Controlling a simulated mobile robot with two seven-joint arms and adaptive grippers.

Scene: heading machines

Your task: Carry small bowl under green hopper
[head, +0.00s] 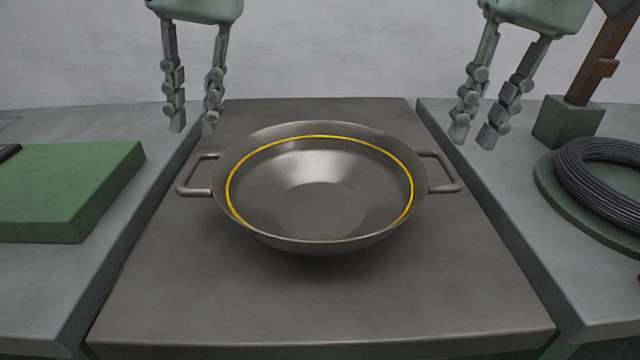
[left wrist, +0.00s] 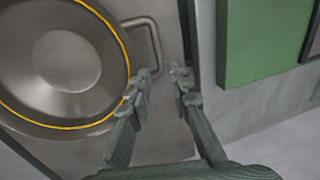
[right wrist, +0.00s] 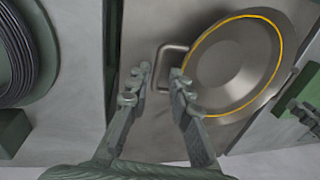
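A grey metal bowl (head: 320,210) with a yellow ring inside and a loop handle on each side stands upright on the dark middle table. It also shows in the left wrist view (left wrist: 68,62) and the right wrist view (right wrist: 235,62). My left gripper (head: 193,130) is open and empty, above and behind the bowl's left handle (head: 198,176). My right gripper (head: 474,138) is open and empty, above and behind the right handle (head: 440,172). Neither gripper touches the bowl. No green hopper can be made out.
A green block (head: 70,190) lies on the left grey surface. On the right surface, a coil of dark wire (head: 605,180) rests on a green disc, with a brown post (head: 598,60) in a green base behind it. The dark table (head: 320,310) is clear around the bowl.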

